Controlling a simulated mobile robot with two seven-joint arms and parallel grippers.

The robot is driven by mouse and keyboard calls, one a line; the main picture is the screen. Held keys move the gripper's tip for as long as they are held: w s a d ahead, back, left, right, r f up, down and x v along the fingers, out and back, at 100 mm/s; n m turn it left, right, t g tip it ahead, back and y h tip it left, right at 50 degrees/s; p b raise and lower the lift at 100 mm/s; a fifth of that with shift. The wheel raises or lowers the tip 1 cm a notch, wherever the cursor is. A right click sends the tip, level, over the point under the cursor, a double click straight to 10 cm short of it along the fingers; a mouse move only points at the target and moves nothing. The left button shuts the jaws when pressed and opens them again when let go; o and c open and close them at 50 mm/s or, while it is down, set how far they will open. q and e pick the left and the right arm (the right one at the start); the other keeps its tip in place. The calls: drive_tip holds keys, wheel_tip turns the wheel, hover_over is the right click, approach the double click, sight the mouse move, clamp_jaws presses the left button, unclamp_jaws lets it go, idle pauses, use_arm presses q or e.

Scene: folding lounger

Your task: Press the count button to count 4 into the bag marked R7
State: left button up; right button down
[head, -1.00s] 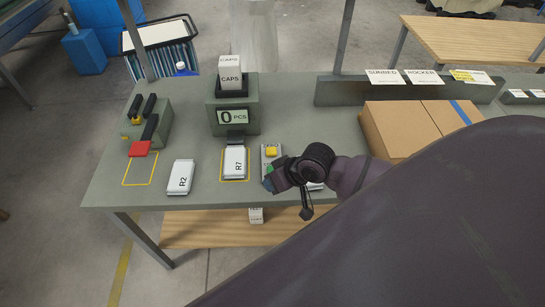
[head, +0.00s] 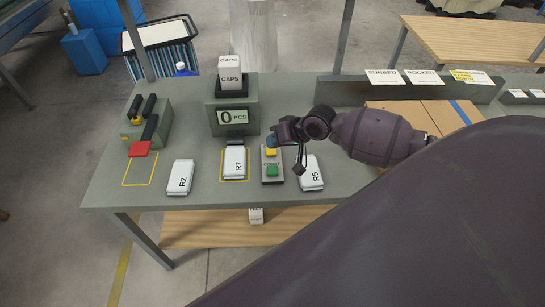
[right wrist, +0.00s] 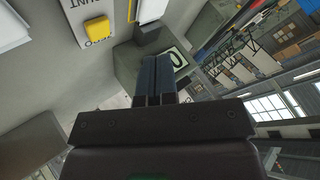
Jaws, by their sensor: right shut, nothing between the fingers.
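The bag marked R7 (head: 234,163) lies in a yellow outline below the counter's spout. The counter (head: 233,117) shows 0 PCS on its display (head: 232,117); the display shows partly in the right wrist view (right wrist: 177,58). The button box (head: 272,165) right of R7 has a yellow button (head: 271,153) and a green button (head: 271,171). Part of a label ending in "UNT" shows in the wrist view. My right gripper (head: 272,140) is shut and empty, just behind the yellow button; its closed fingers also show in the wrist view (right wrist: 154,80). My left gripper is out of view.
Bag R2 (head: 180,177) lies left of R7 and bag R5 (head: 311,173) right of the button box. A device with a red pad (head: 139,149) stands at the left. A cardboard box (head: 395,118) is at the right, behind my arm.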

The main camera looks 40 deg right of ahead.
sight(274, 168)
wheel_tip(274, 168, down, 5)
drive_tip(key=shift+f+b, duration=0.1)
drive_tip(key=shift+b, duration=0.85)
drive_tip(key=shift+f+b, duration=0.35)
drive_tip(key=shift+b, duration=0.05)
drive_tip(key=shift+f+b, duration=0.5)
drive_tip(key=shift+f, duration=0.25)
drive_tip(key=shift+f+b, duration=0.35)
drive_tip(key=shift+f, duration=0.25)
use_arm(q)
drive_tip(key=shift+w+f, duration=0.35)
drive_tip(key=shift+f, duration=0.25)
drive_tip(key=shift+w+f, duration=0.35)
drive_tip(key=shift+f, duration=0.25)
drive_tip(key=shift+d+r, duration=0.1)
use_arm(e)
drive_tip(key=shift+f, duration=0.15)
